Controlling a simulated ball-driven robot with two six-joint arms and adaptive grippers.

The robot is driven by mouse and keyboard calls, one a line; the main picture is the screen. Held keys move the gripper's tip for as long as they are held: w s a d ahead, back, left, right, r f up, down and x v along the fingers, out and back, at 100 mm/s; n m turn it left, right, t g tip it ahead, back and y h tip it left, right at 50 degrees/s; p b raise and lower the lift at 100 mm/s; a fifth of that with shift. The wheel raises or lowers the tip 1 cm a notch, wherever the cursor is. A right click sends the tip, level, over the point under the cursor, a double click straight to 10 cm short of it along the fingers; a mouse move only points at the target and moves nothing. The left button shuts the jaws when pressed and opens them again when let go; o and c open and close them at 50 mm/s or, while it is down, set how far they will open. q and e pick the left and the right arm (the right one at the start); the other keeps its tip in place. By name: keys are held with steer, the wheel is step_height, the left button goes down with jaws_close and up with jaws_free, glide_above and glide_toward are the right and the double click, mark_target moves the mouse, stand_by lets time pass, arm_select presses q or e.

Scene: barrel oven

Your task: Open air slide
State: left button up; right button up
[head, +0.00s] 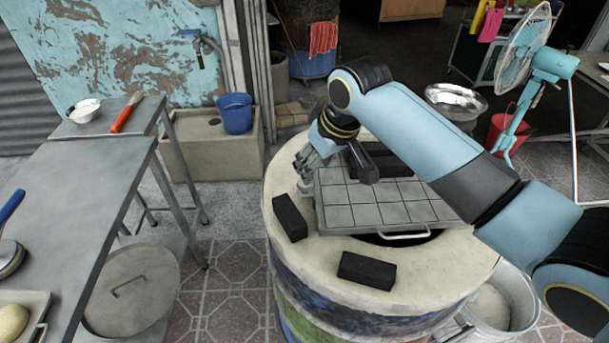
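The barrel oven (335,262) stands in the middle, with a pale round top and a painted side. A grey tiled square plate (385,205) lies on its top, with a metal handle (404,237) at its near edge. A dark opening shows below that edge. I cannot make out which part is the air slide; a metal piece (452,328) shows low at the barrel's right side. My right arm reaches in from the right over the plate. My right gripper (306,168) is at the plate's far left corner; whether it is shut is unclear. My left gripper is not in view.
Black blocks (290,217) (367,270) lie on the barrel's rim. A metal bucket (500,300) stands at its right. Metal tables (85,190) stand at the left, with a round lid (130,290) below. A blue fan (525,60) stands at the back right.

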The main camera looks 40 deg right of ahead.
mark_target(308, 190)
steer(key=x, duration=0.3)
steer(key=shift+w+f, duration=0.1)
steer(key=shift+f, duration=0.2)
steer(key=x, duration=0.3)
steer(key=shift+w+f, duration=0.2)
steer(key=shift+f, duration=0.1)
steer(key=c, duration=0.4)
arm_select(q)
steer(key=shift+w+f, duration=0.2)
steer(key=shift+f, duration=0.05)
arm_select(e)
jaws_close()
